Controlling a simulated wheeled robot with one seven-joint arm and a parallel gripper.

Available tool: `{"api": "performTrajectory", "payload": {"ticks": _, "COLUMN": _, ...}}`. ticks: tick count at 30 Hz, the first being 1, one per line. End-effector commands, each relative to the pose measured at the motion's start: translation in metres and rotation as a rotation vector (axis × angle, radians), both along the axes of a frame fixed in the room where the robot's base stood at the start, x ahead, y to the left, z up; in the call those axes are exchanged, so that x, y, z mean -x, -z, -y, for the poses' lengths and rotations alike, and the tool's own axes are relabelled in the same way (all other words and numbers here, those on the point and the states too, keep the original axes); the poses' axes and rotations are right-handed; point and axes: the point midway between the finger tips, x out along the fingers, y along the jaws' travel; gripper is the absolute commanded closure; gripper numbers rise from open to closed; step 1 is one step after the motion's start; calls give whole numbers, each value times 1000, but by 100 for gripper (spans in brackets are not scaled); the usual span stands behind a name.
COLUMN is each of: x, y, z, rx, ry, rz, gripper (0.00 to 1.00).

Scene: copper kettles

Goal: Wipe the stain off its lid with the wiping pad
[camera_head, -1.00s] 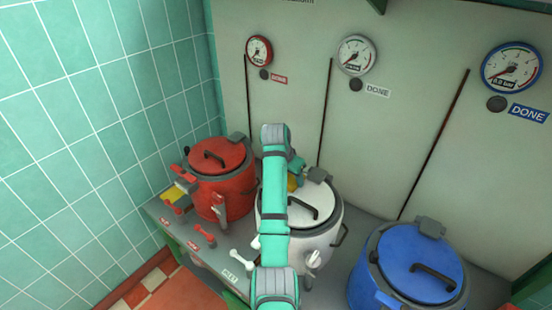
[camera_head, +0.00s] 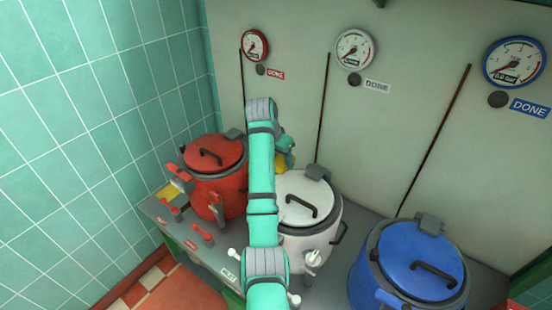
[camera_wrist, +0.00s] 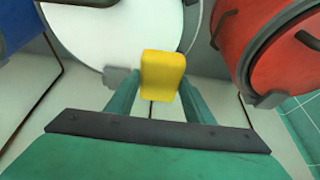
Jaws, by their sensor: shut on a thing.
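My gripper (camera_head: 286,146) is shut on the yellow wiping pad (camera_wrist: 163,75). In the head view the pad (camera_head: 285,161) is partly hidden by my arm, above the gap between the red and white kettles, near the back. The white kettle (camera_head: 306,245) has a pale lid with a dark handle. In the wrist view, the pad overlaps the edge of the white lid (camera_wrist: 115,35); I cannot tell whether it touches. The red kettle (camera_head: 222,190) stands left and the blue kettle (camera_head: 405,270) right, both with lids on. I cannot make out a stain on any lid.
Gauges hang on the back panel: red-rimmed (camera_head: 255,46), white (camera_head: 354,49) and blue-rimmed (camera_head: 514,63). A red lever (camera_head: 202,233) stands at the counter front. A yellow item (camera_head: 171,191) lies left of the red kettle. The tiled wall (camera_head: 90,120) bounds the left.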

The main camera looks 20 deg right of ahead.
Motion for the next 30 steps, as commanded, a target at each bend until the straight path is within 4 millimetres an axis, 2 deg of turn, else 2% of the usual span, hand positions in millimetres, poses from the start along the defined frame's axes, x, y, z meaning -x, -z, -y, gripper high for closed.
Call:
{"api": "performTrajectory", "payload": {"ticks": 3, "x": -1, "y": -12, "z": 0, "rx": 0, "ry": -1, "rz": 3, "gripper": 73}}
{"api": "performTrajectory", "payload": {"ticks": 9, "x": 0, "y": -22, "z": 0, "rx": -1, "ry": 0, "rz": 1, "gripper": 73}}
{"api": "performTrajectory", "payload": {"ticks": 30, "x": 0, "y": -22, "z": 0, "rx": -1, "ry": 0, "rz": 1, "gripper": 73}}
